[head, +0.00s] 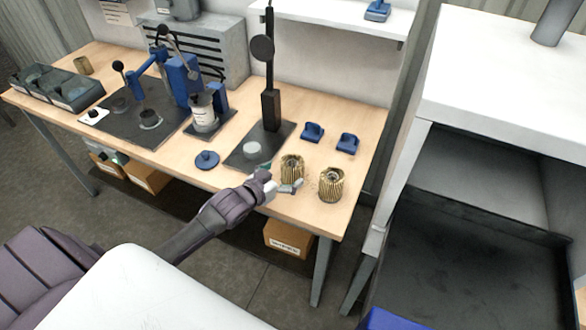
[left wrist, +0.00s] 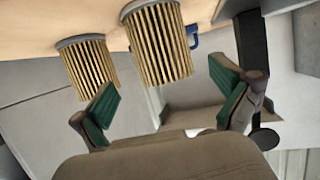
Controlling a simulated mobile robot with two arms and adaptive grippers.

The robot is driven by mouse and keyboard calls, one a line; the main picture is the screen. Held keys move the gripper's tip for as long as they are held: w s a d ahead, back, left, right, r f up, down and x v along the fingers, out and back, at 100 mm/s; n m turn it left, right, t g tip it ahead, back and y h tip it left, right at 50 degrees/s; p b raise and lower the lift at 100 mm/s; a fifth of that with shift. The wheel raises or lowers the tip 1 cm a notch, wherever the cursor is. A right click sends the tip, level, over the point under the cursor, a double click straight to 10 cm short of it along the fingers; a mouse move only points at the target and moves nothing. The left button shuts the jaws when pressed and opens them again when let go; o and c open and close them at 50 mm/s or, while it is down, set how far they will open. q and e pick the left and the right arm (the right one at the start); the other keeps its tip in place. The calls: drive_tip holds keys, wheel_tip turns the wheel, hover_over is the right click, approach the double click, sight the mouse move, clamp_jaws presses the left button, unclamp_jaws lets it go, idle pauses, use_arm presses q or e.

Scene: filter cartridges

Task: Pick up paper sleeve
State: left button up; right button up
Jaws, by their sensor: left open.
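Two pleated yellow-tan paper sleeves stand upright at the right front of the wooden bench: a left one (head: 292,167) and a right one (head: 331,186). Both show pleats and grey end rings in the left wrist view, one larger (left wrist: 158,42) and one smaller (left wrist: 88,68). My left gripper (head: 282,181) is open and empty, at the front of the left sleeve. In the left wrist view its green-padded fingers (left wrist: 166,88) are spread apart, with the larger sleeve beyond the gap. I cannot tell whether a finger touches it. My right gripper is not in view.
A dark plate with a black stand (head: 270,110) is left of the sleeves. Two blue blocks (head: 313,132) (head: 347,143) sit behind them. A blue disc (head: 207,159), a blue press (head: 183,75) and dark bins (head: 62,90) are further left. A white-topped cabinet (head: 490,70) is at right.

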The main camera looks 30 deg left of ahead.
sight(293, 166)
use_arm(q)
drive_tip(key=shift+w+f+p, duration=0.1)
drive_tip(key=shift+w+p, duration=0.35)
drive_tip(key=shift+w, duration=0.65)
drive_tip(key=x, duration=0.3)
drive_tip(key=shift+w+f, duration=0.15)
drive_tip(key=shift+f, duration=0.1)
drive_tip(key=shift+a, duration=0.1)
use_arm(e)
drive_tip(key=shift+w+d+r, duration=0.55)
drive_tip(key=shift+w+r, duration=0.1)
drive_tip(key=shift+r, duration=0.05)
use_arm(q)
drive_tip(key=shift+c, duration=1)
drive_tip(key=c, duration=1)
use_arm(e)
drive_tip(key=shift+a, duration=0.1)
